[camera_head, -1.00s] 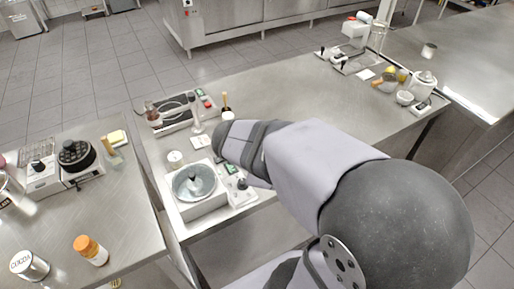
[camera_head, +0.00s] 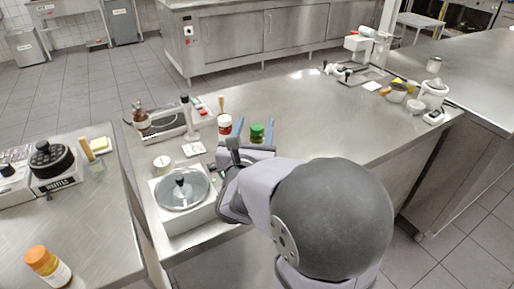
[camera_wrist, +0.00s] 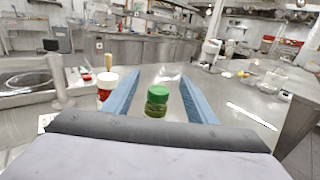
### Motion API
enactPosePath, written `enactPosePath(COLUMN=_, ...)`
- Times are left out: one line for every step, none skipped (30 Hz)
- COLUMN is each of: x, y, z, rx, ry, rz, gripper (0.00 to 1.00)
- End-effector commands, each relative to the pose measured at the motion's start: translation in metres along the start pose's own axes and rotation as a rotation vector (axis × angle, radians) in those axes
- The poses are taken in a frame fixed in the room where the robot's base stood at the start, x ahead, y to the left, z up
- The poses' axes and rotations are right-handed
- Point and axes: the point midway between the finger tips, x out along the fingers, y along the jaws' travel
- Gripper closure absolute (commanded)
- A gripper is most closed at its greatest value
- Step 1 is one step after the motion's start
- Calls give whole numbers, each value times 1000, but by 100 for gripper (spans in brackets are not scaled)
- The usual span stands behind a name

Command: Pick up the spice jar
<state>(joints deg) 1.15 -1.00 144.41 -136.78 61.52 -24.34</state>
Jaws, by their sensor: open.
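The spice jar, a small jar with a green lid (camera_head: 257,132), stands upright on the steel counter. It also shows in the wrist view (camera_wrist: 157,101), near the middle, with darker green contents. My gripper (camera_head: 255,122) is open, its two blue fingers pointing forward. In the wrist view my gripper (camera_wrist: 160,80) has one finger on each side of the jar, with visible gaps. I cannot tell how far the jar lies between the fingers in depth. The jar's lower part is partly hidden by my gripper.
A white and red jar (camera_head: 225,125) stands just left of my left finger; it shows in the wrist view (camera_wrist: 106,86). A lidded pot (camera_head: 182,190) is at the left. An orange-capped bottle (camera_head: 47,266) stands on the left counter. The counter beyond the green jar is clear.

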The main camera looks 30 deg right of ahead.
Motion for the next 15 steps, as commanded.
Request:
enactPosePath(x=0, y=0, z=-11, rx=-4, ry=6, rz=0, gripper=48)
enactPosePath(x=0, y=0, z=-15, rx=-4, ry=4, rz=-2, gripper=48)
enactPosePath(x=0, y=0, z=-19, rx=-2, ry=4, rz=-1, gripper=48)
enactPosePath(x=0, y=0, z=-21, rx=-1, ry=2, rz=-1, gripper=48)
enactPosePath(x=0, y=0, z=-23, rx=-1, ry=1, rz=-1, gripper=48)
enactPosePath(x=0, y=0, z=-26, rx=1, ry=1, rz=-1, gripper=48)
enactPosePath(x=0, y=0, z=-26, rx=2, ry=0, rz=-1, gripper=48)
enactPosePath(x=0, y=0, z=-27, rx=3, ry=0, rz=-1, gripper=48)
enactPosePath(x=0, y=0, z=-27, rx=4, ry=-1, rz=-1, gripper=48)
enactPosePath(x=0, y=0, z=-27, rx=4, ry=-2, rz=-1, gripper=48)
enactPosePath(x=1, y=0, z=-27, rx=4, ry=-2, rz=-2, gripper=48)
enactPosePath(x=2, y=-1, z=-27, rx=4, ry=-1, rz=-3, gripper=48)
enactPosePath(x=4, y=-1, z=-27, rx=4, ry=-1, rz=-3, gripper=48)
enactPosePath(x=6, y=-1, z=-27, rx=3, ry=0, rz=-4, gripper=48)
enactPosePath(x=10, y=-1, z=-27, rx=3, ry=0, rz=-4, gripper=48)
